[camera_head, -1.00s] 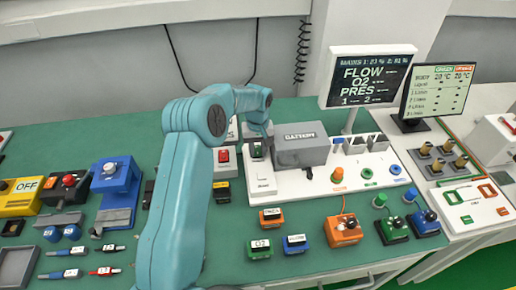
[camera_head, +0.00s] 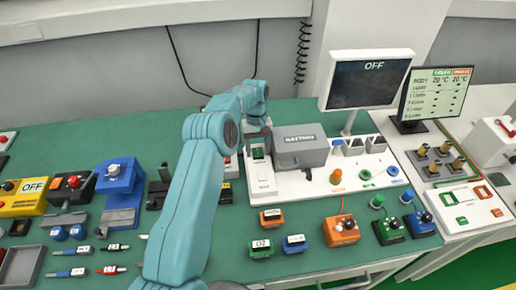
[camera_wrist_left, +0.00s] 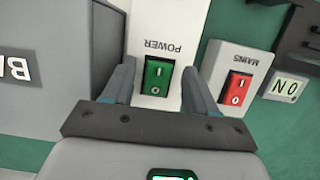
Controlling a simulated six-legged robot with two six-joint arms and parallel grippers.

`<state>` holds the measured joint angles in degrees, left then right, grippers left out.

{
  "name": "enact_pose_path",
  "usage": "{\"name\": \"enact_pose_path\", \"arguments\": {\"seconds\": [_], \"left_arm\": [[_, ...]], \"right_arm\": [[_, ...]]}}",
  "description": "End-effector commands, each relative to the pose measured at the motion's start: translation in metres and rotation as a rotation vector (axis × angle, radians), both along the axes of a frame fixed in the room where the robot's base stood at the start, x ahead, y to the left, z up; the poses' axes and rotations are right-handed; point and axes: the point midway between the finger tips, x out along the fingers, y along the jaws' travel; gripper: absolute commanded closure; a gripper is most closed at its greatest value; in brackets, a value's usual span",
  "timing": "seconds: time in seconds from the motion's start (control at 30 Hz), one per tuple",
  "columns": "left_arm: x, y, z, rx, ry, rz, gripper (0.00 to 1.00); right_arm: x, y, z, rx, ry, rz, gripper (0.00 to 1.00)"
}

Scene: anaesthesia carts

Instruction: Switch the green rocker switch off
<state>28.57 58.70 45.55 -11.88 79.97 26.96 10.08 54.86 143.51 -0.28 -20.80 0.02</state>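The green rocker switch (camera_wrist_left: 158,77) sits on a white panel marked POWER in the left wrist view, with I and O marks on its face. It also shows small in the head view (camera_head: 258,154), beside the grey box. Which side of the rocker is pressed is hard to tell. My left gripper (camera_wrist_left: 159,66) is open and empty, its fingers on either side of the switch in the wrist view. In the head view the gripper (camera_head: 256,136) is partly hidden by my arm and just above or behind the switch. The monitor (camera_head: 368,80) reads OFF. My right gripper is not in view.
A red rocker switch (camera_wrist_left: 235,88) marked MAINS is close to the right of the green one in the wrist view. A grey battery box (camera_head: 300,147) stands beside the green switch. Orange (camera_head: 342,231), green and blue blocks stand at the front. A second screen (camera_head: 437,92) stands at right.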

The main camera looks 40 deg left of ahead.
Motion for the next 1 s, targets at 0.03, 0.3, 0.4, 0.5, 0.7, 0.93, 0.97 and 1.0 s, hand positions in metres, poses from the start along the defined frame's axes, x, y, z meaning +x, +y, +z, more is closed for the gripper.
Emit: {"name": "enact_pose_path", "arguments": {"seconds": [0.03, 0.3, 0.4, 0.5, 0.7, 0.93, 0.97, 1.0], "left_arm": [[0.000, 0.000, 0.000, -0.001, 0.001, 0.000, 0.43], [0.003, 0.002, 0.009, 0.000, -0.002, -0.001, 0.43], [0.006, 0.006, 0.026, 0.001, -0.003, 0.001, 0.43], [0.008, 0.010, 0.045, 0.001, -0.003, 0.001, 0.43], [0.011, 0.014, 0.066, 0.001, -0.001, -0.001, 0.43], [0.011, 0.014, 0.072, -0.001, 0.002, -0.001, 0.43], [0.011, 0.014, 0.072, -0.001, 0.002, -0.001, 0.43], [0.011, 0.014, 0.072, -0.001, 0.002, -0.001, 0.43]], "right_arm": [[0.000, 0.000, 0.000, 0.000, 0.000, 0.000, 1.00], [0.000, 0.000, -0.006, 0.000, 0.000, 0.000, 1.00], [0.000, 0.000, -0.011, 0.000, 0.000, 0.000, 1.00], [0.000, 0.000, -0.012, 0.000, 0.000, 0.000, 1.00], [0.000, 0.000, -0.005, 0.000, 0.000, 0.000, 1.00], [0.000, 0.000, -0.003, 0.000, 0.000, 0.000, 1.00], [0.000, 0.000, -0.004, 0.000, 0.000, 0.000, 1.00], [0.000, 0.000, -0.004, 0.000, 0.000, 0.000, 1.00]]}}
